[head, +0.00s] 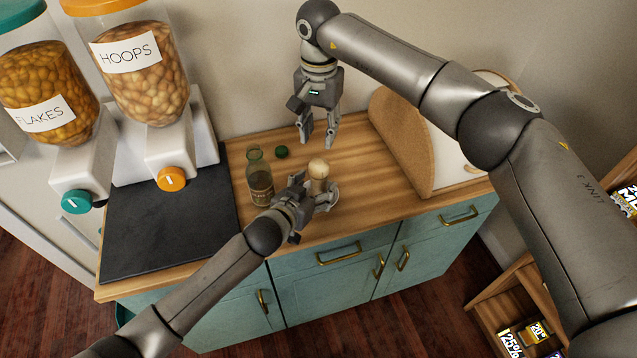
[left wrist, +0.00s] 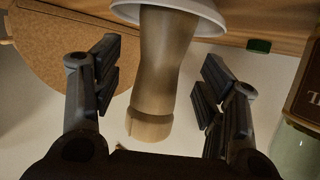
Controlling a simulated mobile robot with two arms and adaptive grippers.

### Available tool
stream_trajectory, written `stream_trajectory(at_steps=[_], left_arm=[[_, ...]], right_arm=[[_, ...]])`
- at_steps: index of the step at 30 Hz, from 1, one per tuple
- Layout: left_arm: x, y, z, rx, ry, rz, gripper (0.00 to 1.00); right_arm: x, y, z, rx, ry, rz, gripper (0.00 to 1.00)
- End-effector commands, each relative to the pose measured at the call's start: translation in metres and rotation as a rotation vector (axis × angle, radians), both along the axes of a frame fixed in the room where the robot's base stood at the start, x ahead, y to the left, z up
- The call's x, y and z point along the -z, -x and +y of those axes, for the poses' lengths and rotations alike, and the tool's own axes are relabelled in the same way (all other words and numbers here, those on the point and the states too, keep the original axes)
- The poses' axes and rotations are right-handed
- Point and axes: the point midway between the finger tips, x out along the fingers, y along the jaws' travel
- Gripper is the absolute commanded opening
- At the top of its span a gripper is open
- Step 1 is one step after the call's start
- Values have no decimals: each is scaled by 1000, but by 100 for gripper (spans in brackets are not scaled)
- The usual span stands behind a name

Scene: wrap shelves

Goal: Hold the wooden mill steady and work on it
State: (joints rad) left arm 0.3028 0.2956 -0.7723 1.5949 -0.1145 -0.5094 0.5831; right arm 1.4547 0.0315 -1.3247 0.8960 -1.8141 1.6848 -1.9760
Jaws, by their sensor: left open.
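The pale wooden mill (head: 318,169) stands on a small white dish (head: 334,190) on the wooden counter. My left gripper (head: 320,197) is at the mill with its fingers apart. In the left wrist view the mill (left wrist: 160,70) lies between the fingers of the left gripper (left wrist: 162,66), with a gap on both sides; the white dish (left wrist: 205,17) is at the top of that view. My right gripper (head: 318,141) is open and empty, behind and above the mill, pointing down. The lower part of the mill is partly hidden by the left gripper in the head view.
A glass bottle (head: 258,176) with a dark label stands just left of the mill. A green cap (head: 281,152) lies behind it. A rounded wooden bread box (head: 400,135) is at the right. Cereal dispensers (head: 138,75) and a dark slab (head: 165,230) are at the left.

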Motion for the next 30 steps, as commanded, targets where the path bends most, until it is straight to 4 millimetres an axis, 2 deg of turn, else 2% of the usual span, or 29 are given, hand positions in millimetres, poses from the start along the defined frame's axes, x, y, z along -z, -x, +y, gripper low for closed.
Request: stream_trajectory(at_steps=[8,20,30], left_arm=[[9,-21,-10,-1,0,0,66],[11,-23,-12,1,0,0,66],[11,-23,-12,0,0,0,23]], right_arm=[[0,0,0,0,0,0,36],[0,0,0,0,0,0,36],[0,0,0,0,0,0,36]])
